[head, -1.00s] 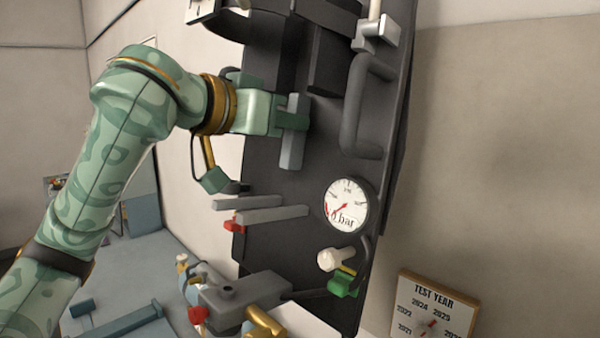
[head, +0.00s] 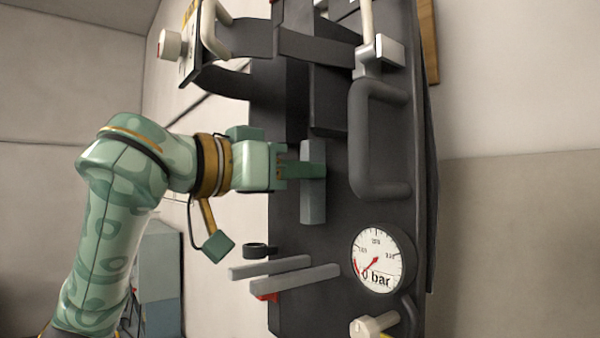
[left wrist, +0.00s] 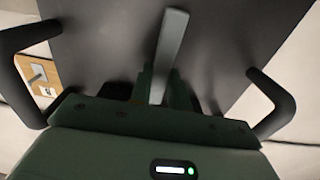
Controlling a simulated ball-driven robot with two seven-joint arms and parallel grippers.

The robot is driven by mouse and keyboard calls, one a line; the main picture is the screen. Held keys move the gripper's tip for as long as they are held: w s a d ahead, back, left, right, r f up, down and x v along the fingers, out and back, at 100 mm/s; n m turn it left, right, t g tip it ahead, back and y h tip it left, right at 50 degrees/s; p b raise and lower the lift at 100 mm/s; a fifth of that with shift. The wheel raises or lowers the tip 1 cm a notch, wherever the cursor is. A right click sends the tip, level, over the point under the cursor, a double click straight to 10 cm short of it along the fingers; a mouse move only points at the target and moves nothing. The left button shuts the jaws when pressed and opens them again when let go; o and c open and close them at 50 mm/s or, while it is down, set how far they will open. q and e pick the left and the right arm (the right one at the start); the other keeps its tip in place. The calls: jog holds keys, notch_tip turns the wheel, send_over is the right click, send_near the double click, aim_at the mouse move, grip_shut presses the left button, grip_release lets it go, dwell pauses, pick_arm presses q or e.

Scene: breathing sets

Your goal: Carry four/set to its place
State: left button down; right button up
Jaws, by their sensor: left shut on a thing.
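The breathing set fills the middle of the head view. Its dark backplate (head: 335,230) stands upright and carries a round gauge (head: 383,258) reading near 0 bar. A grey bar (head: 313,205) sticks out from the backplate. My left gripper (head: 302,170) is shut on this bar. In the left wrist view the bar (left wrist: 168,50) runs up from between the fingers (left wrist: 160,88), with the dark plate (left wrist: 110,40) behind it. Whether the set hangs free or touches something below is hidden. My right gripper is not in view.
Two more grey bars (head: 285,275) and a dark side handle (head: 380,185) project from the set. A bare wall (head: 520,230) lies to the right. A grey-blue cabinet (head: 158,265) stands at the lower left. A wooden board (left wrist: 38,75) shows in the left wrist view.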

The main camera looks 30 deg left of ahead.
pick_arm(q)
jog(key=shift+p+x, duration=1.5)
jog(key=shift+x, duration=2.5)
jog(key=shift+w+f, duration=0.15)
